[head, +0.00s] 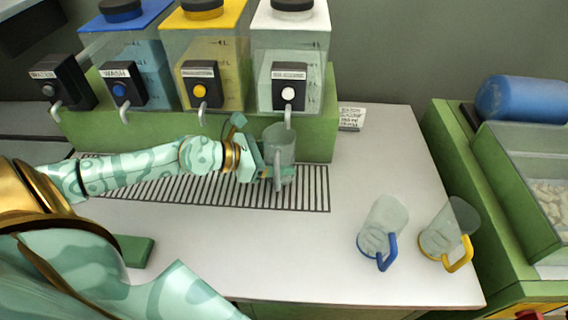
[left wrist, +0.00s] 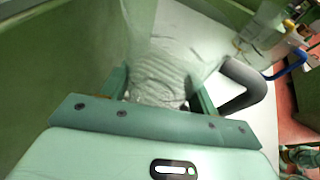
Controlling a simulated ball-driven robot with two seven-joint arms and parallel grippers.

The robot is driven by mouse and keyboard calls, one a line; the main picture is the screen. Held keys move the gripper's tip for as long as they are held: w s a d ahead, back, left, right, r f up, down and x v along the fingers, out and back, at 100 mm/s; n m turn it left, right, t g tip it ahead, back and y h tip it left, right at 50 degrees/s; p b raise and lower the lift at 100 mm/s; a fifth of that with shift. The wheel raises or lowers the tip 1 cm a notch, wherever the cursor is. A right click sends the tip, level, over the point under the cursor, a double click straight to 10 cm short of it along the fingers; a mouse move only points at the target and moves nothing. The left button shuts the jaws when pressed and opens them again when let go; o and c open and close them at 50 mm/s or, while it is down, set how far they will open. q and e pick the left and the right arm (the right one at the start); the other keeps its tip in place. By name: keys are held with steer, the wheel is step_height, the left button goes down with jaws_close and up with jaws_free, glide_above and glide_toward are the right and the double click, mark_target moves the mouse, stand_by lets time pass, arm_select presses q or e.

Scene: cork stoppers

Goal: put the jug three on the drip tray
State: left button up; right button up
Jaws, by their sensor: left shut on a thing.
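A clear jug with a grey handle (head: 281,143) is upright at the right part of the drip tray (head: 311,190), a dark slatted grille in the white counter. My left gripper (head: 268,165) is shut on this jug from its left side. The jug is below the white-buttoned tap (head: 288,94); I cannot tell whether its base touches the slats. In the left wrist view the jug (left wrist: 170,65) sits between the two fingers, its dark grey handle on the right. No label tells which jug is three. My right gripper is not in view.
A blue-handled jug (head: 381,225) and a yellow-handled jug (head: 450,228) stand at the counter's right. Dispensers with blue, yellow (head: 204,50) and white lids stand on a green ledge (head: 320,138) behind the tray. A small sign (head: 351,118) is beside it.

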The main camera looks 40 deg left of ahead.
arm_select(q)
steer(key=shift+w+d, duration=0.55)
steer(key=shift+w, duration=0.2)
step_height(320, 180, down, 4)
steer(key=shift+b, duration=1.2)
steer(key=shift+r, duration=0.1)
steer(key=o, duration=1)
steer(key=shift+s+a+r, duration=0.1)
steer(key=shift+s+r, duration=0.05)
steer(key=v, duration=0.5)
steer(key=shift+s+a, duration=0.1)
steer(key=shift+s, duration=0.15)
steer(key=p+v, duration=0.1)
steer(key=v, duration=0.5)
steer(key=shift+r, duration=0.2)
